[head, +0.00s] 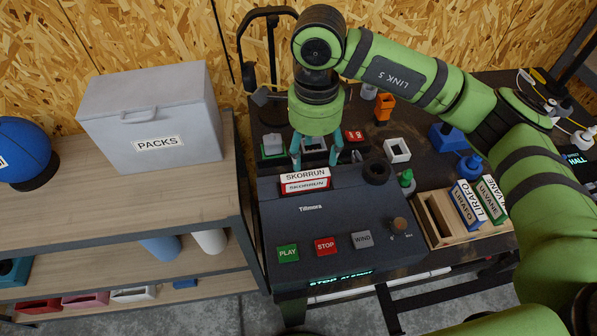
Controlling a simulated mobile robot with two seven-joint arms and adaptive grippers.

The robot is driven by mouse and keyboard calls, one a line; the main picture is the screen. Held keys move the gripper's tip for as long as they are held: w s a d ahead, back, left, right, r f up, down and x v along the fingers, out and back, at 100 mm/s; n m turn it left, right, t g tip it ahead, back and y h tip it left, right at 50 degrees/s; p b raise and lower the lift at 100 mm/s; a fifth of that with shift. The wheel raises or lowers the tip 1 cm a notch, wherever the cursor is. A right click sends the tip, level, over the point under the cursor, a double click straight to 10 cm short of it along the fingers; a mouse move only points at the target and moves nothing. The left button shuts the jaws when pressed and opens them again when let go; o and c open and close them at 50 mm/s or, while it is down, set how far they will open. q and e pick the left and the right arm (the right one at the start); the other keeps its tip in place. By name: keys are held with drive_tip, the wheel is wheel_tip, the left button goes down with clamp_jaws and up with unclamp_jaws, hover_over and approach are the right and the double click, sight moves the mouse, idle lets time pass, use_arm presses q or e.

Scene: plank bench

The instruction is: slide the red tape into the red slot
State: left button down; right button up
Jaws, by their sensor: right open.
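The red tape (305,187), with white labels reading SKORRUN, stands at the back edge of the dark deck marked Tillmora (330,225). Its lower part is hidden in or behind the deck top, so I cannot tell how deep it sits. The slot itself and any red marking on it are not clearly visible. My right gripper (316,158) points down just behind and above the tape, its two teal fingers apart. I see nothing held between them. My left gripper is out of view.
A wooden tray (430,226) at the deck's right holds blue and green tapes (468,204). A black roll (376,171), a green knob-like piece (406,180) and a white square frame (397,150) lie nearby. A shelf with a grey PACKS box (150,118) stands at left.

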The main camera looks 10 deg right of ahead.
sight(310, 176)
drive_tip(key=shift+f, duration=0.65)
drive_tip(key=shift+s+a+f+p, duration=0.1)
drive_tip(key=shift+s+f+p, duration=0.2)
drive_tip(key=shift+f+p, duration=0.2)
drive_tip(key=shift+s+f+p, duration=0.25)
drive_tip(key=shift+f+p, duration=0.15)
drive_tip(key=shift+f, duration=0.1)
wheel_tip(310, 176, down, 3)
drive_tip(key=shift+w+a+r+p, duration=0.1)
drive_tip(key=shift+a+r+p, duration=0.05)
drive_tip(key=shift+p, duration=0.75)
drive_tip(key=shift+f, duration=0.8)
drive_tip(key=shift+w+f, duration=0.1)
drive_tip(key=shift+f, duration=0.05)
clamp_jaws()
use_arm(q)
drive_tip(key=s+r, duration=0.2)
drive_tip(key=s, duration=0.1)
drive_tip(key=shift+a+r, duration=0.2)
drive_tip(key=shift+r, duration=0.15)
